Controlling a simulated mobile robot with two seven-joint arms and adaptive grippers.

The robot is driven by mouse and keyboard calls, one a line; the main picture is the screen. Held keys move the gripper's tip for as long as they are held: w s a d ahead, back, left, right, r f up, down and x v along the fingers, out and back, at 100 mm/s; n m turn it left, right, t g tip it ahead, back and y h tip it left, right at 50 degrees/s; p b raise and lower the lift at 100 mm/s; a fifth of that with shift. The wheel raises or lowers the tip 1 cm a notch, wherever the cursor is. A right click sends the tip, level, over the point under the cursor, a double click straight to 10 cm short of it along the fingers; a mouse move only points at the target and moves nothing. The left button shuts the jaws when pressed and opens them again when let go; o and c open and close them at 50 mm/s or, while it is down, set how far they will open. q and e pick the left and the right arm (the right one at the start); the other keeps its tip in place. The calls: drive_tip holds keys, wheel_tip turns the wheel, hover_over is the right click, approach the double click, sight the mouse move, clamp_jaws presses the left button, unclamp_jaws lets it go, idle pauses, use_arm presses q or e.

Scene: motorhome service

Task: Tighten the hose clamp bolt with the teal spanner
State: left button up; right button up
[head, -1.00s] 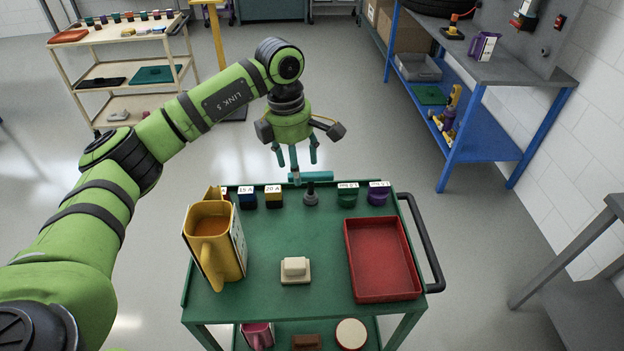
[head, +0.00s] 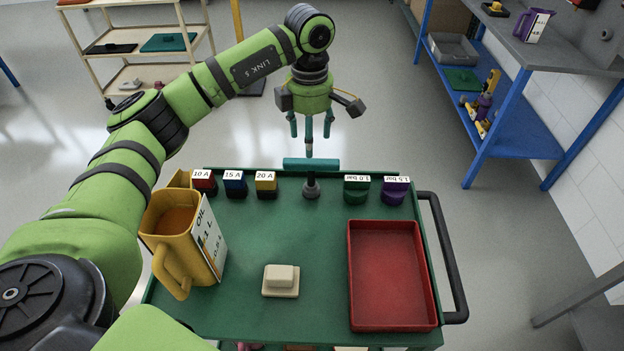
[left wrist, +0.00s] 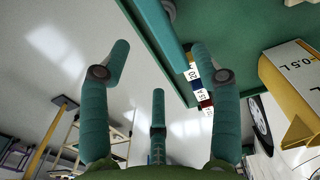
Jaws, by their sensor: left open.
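The teal spanner (head: 311,164) looks like a level teal crossbar on a dark grey stem and foot (head: 311,187), upright at the back edge of the green cart. My left gripper (head: 309,135) is open and empty, its teal fingers pointing down just above and behind the crossbar. In the head view I cannot tell whether a fingertip touches it. I see no hose clamp bolt. My right gripper is not in view.
The green cart (head: 235,320) holds a yellow oil jug (head: 178,245), several labelled fuses (head: 235,184), green and purple caps (head: 357,189), a cream block (head: 281,281) and a red tray (head: 390,275). A blue-framed bench (head: 530,110) stands right.

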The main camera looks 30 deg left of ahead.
sight(312, 159)
use_arm(q)
drive_tip(key=shift+w+f+p, duration=0.15)
drive_tip(key=shift+f+p, duration=0.3)
drive_tip(key=shift+f, duration=0.45)
drive_tip(key=f+p, duration=0.2)
drive_tip(key=f, duration=0.1)
drive_tip(key=shift+s+d, duration=0.15)
drive_tip(key=shift+s, duration=0.15)
wheel_tip(312, 159, down, 2)
drive_tip(key=shift+f+p, duration=0.1)
drive_tip(key=shift+p, duration=0.2)
drive_tip(key=shift+w+f, duration=0.1)
drive_tip(key=shift+f, duration=0.1)
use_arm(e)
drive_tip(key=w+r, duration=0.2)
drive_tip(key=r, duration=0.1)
use_arm(q)
clamp_jaws()
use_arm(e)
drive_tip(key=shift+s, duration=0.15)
